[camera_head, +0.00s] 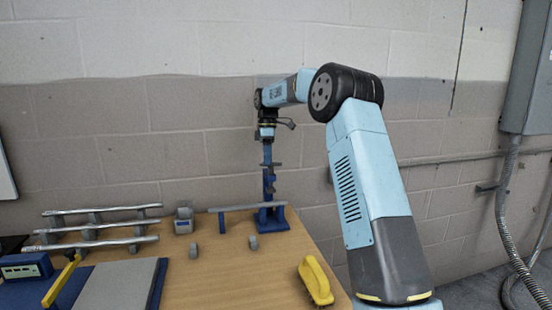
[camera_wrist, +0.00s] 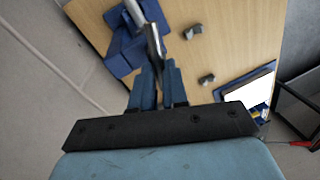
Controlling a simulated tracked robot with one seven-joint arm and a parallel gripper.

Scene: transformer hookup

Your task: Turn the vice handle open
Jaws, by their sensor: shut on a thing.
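The blue vice (camera_head: 273,221) stands at the far right corner of the wooden table, and it also shows in the wrist view (camera_wrist: 120,48). My gripper (camera_head: 269,188) points down over the vice. In the wrist view my gripper (camera_wrist: 159,70) has its two blue fingers closed around the grey metal vice handle (camera_wrist: 152,42). The handle runs between the fingers, and its lower part is hidden by them. A grey rod (camera_head: 240,208) lies level at the vice; its end also shows in the wrist view (camera_wrist: 132,12). The jaw gap is too small to judge.
A grey mat (camera_head: 118,285) lies front left. The block wall is close behind the vice.

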